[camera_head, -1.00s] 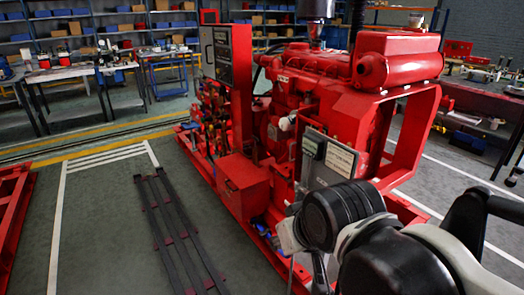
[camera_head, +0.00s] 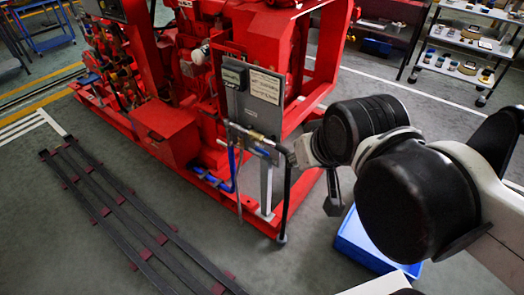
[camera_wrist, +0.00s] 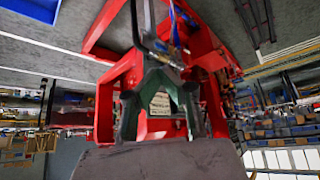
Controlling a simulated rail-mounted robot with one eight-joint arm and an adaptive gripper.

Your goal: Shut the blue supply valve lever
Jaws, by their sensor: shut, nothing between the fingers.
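The red pumpset's supply piping (camera_head: 250,138), with brass fittings, runs below a grey panel in the head view. A blue hose (camera_head: 230,170) hangs from it. A small blue part (camera_head: 262,151) beside the fittings may be the valve lever; it is too small to tell its position. My gripper (camera_wrist: 163,66) is shut and empty in the wrist view, its dark fingers converging in front of the red frame. Blue parts (camera_wrist: 176,32) show beyond the fingertips, apart from them as far as I can tell. In the head view my wrist is right of the piping.
The grey panel (camera_head: 250,92) stands above the piping, and a red skid (camera_head: 225,192) lies below. A blue crate (camera_head: 362,243) sits on the floor below my arm. Dark rails (camera_head: 135,225) lie at left. A shelf cart (camera_head: 462,60) stands at back right.

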